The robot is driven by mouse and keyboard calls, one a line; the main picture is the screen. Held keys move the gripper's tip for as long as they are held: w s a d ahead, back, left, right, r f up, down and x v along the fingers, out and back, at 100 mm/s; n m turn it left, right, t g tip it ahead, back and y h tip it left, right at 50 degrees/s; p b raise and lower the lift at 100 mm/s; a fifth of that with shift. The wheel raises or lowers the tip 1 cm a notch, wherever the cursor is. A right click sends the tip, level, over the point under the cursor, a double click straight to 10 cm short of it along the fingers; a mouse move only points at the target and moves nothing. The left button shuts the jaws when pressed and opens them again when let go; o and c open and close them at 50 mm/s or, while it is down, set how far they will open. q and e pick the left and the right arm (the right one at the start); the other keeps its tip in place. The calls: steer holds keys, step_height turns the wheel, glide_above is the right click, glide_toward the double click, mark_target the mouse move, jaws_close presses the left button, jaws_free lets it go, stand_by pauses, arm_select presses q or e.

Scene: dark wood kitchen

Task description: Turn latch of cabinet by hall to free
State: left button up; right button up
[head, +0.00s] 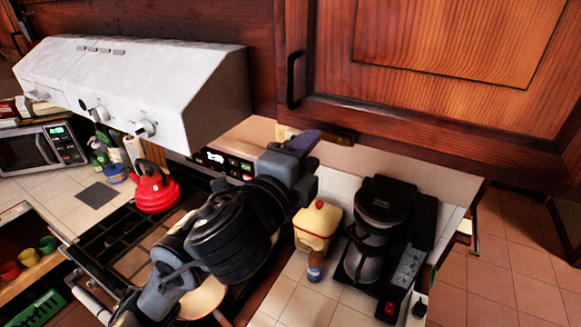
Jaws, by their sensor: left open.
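The upper wooden cabinet (450,40) fills the top right, beside the tiled floor at the right. Its door looks closed, with a dark vertical handle (293,80) at its left edge. A small dark and brass-coloured piece (338,136) shows below the cabinet's lower edge; I cannot tell whether it is the latch. My left gripper (303,146) is raised just below the cabinet's lower left corner, beside that piece. It is open, and I see nothing held in it. Its fingers are partly hidden by its own body. My right gripper is not in view.
A white range hood (150,85) is left of the cabinet. Below are a red kettle (155,188) on the stove, a coffee maker (375,235), a yellow container (318,226) and a small bottle (315,266). Open floor (515,260) lies right of the counter.

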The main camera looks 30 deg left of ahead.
arm_select(q)
steer(key=s+b, duration=0.5)
steer(key=s, duration=0.1)
steer(key=shift+s+d, duration=0.15)
stand_by(0.6)
